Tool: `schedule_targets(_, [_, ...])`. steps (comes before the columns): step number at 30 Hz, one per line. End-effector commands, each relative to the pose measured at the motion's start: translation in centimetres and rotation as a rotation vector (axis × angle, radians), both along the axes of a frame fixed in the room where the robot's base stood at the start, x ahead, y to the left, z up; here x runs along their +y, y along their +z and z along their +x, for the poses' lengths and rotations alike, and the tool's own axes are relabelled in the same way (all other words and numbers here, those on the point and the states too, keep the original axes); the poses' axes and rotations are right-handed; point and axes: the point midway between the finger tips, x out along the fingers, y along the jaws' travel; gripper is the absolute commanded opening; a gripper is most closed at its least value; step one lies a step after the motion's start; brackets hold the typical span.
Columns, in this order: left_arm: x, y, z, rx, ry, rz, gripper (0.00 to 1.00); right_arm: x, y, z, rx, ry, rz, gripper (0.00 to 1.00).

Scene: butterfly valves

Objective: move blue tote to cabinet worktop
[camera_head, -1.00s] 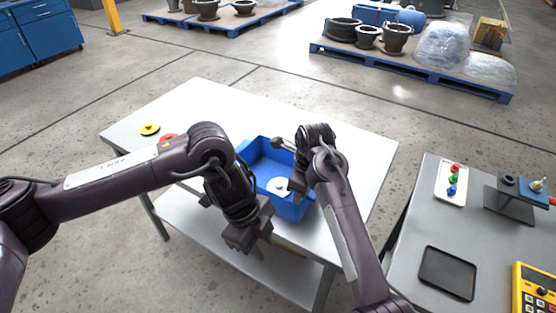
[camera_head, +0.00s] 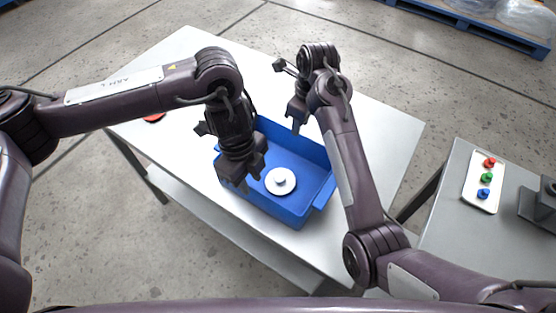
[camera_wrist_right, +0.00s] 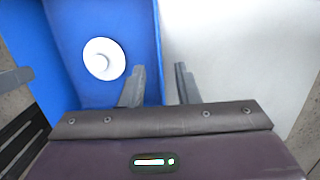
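The blue tote (camera_head: 318,158) stands upright on the white table (camera_head: 375,125) with a white disc (camera_head: 280,181) on its floor. The tote and disc also show in the right wrist view, the tote on the left (camera_wrist_right: 88,25). My left gripper (camera_head: 243,182) points down at the tote's left wall, fingers apart; it hides part of that wall. My right gripper (camera_head: 297,124) is at the tote's far right side. In the right wrist view its fingers (camera_wrist_right: 160,84) are apart, one on each side of the wall's line; contact cannot be told. No cabinet worktop is clearly in view.
A grey table (camera_head: 450,205) at the right holds a white plate with red, green and blue buttons (camera_head: 484,182) and a dark stand. A red disc (camera_head: 154,117) lies at the white table's left. A blue pallet (camera_head: 470,25) stands on the floor behind.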

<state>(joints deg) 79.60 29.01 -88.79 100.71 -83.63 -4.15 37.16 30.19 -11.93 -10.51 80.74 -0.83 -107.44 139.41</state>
Motion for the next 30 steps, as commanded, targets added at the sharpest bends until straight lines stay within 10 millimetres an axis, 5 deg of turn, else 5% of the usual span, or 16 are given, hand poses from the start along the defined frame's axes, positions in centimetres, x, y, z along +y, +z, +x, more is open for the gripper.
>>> schedule_targets(12, [0.0,-0.5,-0.1,0.003,0.001,0.000,0.29,0.0,-0.5,0.0,0.001,0.000,0.000,0.29])
schedule_targets(30, [-0.8,-7.5,-0.6,0.001,0.001,0.000,0.29,0.7,-7.5,0.5,0.001,-0.001,-0.001,0.29])
